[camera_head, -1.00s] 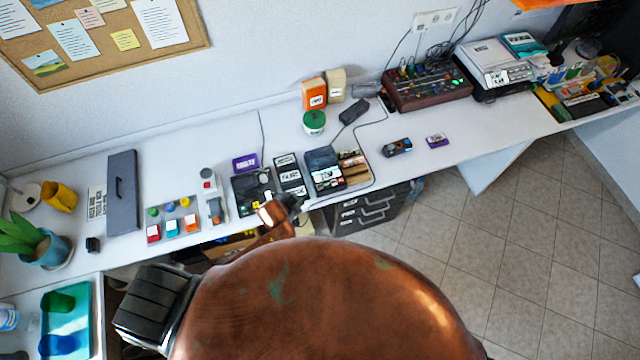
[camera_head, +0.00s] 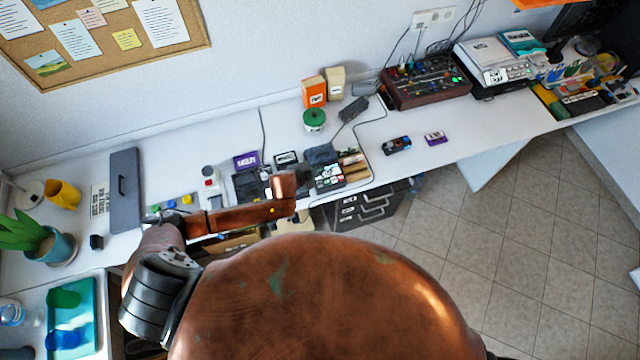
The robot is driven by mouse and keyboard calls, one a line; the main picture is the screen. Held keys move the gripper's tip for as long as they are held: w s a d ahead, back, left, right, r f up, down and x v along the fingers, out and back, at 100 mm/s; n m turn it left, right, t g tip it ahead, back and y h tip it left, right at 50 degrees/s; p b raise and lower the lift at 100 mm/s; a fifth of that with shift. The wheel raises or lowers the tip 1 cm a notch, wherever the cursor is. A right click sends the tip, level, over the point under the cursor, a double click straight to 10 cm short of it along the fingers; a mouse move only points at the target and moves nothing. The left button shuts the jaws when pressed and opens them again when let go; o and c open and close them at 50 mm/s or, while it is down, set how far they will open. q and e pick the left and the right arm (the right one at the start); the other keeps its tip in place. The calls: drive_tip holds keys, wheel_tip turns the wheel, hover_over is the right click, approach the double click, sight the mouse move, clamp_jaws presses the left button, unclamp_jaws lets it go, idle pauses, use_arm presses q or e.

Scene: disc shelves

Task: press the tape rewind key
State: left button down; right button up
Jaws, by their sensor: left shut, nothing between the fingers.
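A dark tape-deck-like device (camera_head: 328,181) with pale keys or labels stands near the desk's front edge in the middle. A second dark device (camera_head: 245,187) lies to its left, partly hidden behind my copper left arm. The markings are too small to show which key is tape rewind. My left gripper (camera_head: 303,174) is a small dark shape beyond the copper wrist, over or beside the left side of the tape-deck-like device. It is shut and empty. I cannot tell whether it touches anything. My right gripper is out of view.
A small labelled box (camera_head: 286,158), a purple box (camera_head: 245,161) and a green-lidded jar (camera_head: 314,120) stand close by. A cable (camera_head: 371,160) runs right of the devices. A red-brown mixer (camera_head: 425,84) stands at the back right. The desk's front right is fairly clear.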

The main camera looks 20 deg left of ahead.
use_arm(q)
drive_tip(key=b, duration=0.7)
hover_over(319, 185)
wheel_tip(319, 185, down, 7)
drive_tip(key=shift+f, duration=0.2)
drive_tip(key=shift+f+b, duration=0.4)
drive_tip(key=shift+f, duration=0.2)
drive_tip(key=shift+f, duration=0.1)
idle(0.3)
drive_tip(key=shift+f, duration=0.3)
drive_tip(key=shift+f, duration=0.45)
idle(0.6)
drive_tip(key=shift+r, duration=0.1)
drive_tip(key=shift+r+p, duration=0.75)
drive_tip(key=shift+p, duration=0.05)
